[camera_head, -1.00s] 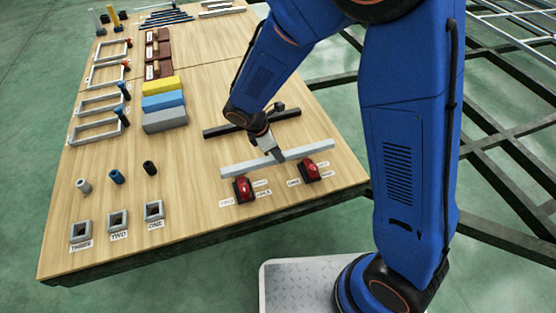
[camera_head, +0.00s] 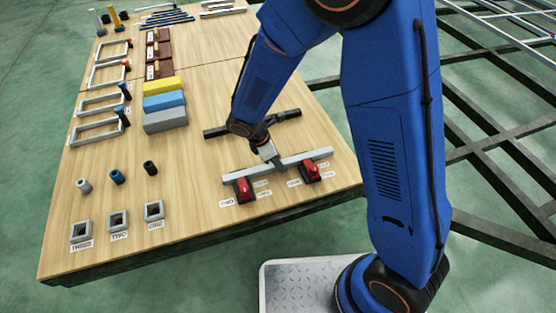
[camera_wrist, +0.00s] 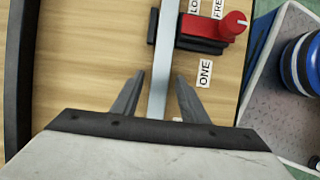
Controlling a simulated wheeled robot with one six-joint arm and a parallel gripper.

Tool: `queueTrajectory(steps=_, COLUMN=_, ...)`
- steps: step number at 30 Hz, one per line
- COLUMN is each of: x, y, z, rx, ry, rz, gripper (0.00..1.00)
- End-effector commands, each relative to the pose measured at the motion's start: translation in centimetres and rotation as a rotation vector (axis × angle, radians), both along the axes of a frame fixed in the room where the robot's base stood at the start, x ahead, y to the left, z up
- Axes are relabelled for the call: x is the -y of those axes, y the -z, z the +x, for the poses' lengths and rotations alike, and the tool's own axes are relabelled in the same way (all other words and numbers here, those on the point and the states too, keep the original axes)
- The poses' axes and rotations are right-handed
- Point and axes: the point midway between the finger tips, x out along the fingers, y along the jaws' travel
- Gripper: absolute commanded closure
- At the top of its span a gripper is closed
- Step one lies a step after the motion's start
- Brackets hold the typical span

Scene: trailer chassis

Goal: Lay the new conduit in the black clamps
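The new conduit, a light grey square bar (camera_head: 302,161), spans both black clamps in the head view; it also shows in the wrist view (camera_wrist: 164,60). Clamp two (camera_head: 244,194) and clamp one (camera_head: 310,173) each have a red knob. In the wrist view the bar crosses clamp one (camera_wrist: 205,46), with black clamp parts on both sides of it; its red knob stands to the right. My gripper (camera_wrist: 160,74) is open, its fingers on either side of the bar with gaps between. It also shows mid-bar in the head view (camera_head: 271,159). Full seating depth cannot be told.
A dark bar (camera_head: 283,118) lies behind the conduit. Grey, blue and yellow blocks (camera_head: 165,121) stand to the left, with several cylinders and square sockets (camera_head: 118,220) nearer the front left. The table's front right edge is close to the clamps.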

Motion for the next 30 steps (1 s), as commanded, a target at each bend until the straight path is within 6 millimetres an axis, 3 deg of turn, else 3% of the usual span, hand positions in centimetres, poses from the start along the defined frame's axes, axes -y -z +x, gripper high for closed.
queueTrajectory(steps=8, x=-0.4, y=-1.2, z=0.0, rx=0.003, ry=-0.002, rz=0.002, gripper=0.60)
queueTrajectory(steps=21, x=-3.4, y=-8.6, z=-0.9, rx=0.004, ry=-0.002, rz=0.003, gripper=0.60)
queueTrajectory(steps=30, x=-4.4, y=-11.2, z=-1.2, rx=0.001, ry=-0.001, rz=0.001, gripper=0.60)
